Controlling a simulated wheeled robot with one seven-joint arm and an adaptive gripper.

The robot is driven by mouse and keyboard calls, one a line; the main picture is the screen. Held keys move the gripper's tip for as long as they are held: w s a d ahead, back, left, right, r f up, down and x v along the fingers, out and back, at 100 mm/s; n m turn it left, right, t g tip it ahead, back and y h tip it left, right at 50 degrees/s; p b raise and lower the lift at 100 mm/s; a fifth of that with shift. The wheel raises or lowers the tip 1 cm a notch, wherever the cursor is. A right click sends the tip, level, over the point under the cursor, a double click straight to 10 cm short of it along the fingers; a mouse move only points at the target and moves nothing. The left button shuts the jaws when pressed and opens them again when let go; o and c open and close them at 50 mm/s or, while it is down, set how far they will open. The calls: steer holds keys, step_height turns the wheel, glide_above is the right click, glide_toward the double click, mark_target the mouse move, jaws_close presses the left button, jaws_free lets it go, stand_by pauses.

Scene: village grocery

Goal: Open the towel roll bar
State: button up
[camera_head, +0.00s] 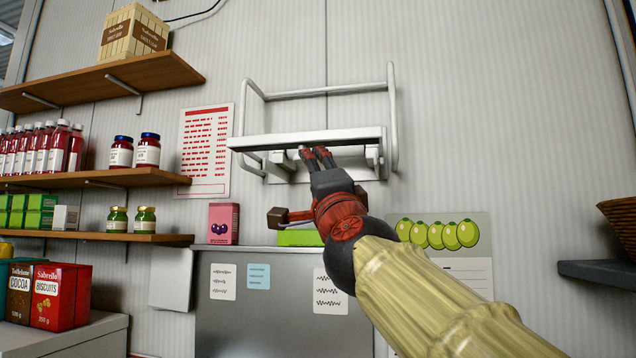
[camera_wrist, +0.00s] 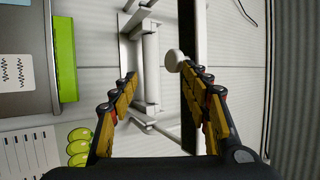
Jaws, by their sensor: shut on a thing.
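The towel roll bar (camera_head: 345,152) is part of a white wall-mounted rack, under its shelf plate. In the wrist view the white roller (camera_wrist: 151,65) runs upright between end brackets. My gripper (camera_head: 314,153) reaches up to the underside of the rack. The exact contact is hard to see, and my fingers hide part of the bar in the head view.
The rack's white rail frame (camera_head: 392,115) stands out around the shelf plate (camera_head: 310,137). Wooden shelves (camera_head: 110,180) with bottles and jars are at left. A grey metal cabinet (camera_head: 285,320) and a green box (camera_head: 299,238) are below. A dark ledge (camera_head: 600,270) is at right.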

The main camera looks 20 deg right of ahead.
steer(key=shift+s+f, duration=0.5)
steer(key=shift+f, duration=0.35)
steer(key=shift+s, duration=0.15)
steer(key=v, duration=1.1)
steer(key=shift+s+f, duration=0.3)
